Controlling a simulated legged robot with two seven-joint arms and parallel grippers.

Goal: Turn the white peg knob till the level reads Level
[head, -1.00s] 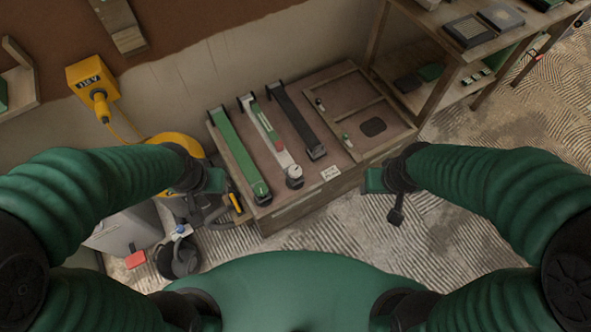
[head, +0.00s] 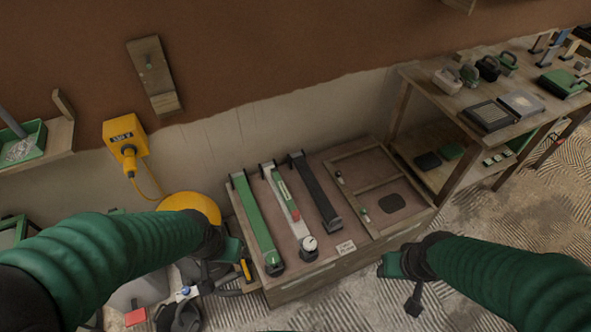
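The white knob (head: 309,243) sits at the near end of the middle bar, a pale bar (head: 287,208) with a green strip and a small red piece on it. A green bar (head: 255,225) lies to its left and a black bar (head: 315,193) to its right. Any level reading is too small to make out. My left gripper (head: 234,254) is left of the board, apart from the knob. My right gripper (head: 391,266) is off the board's near right corner, also apart from the knob. I cannot make out the finger gap of either gripper.
The bars lie on a low wooden board (head: 330,265) with a framed section at right. A wooden shelf (head: 450,110) with boxes and tools stands at the right. A yellow wall box (head: 124,133) with a cable hangs at left. Patterned floor is open at lower right.

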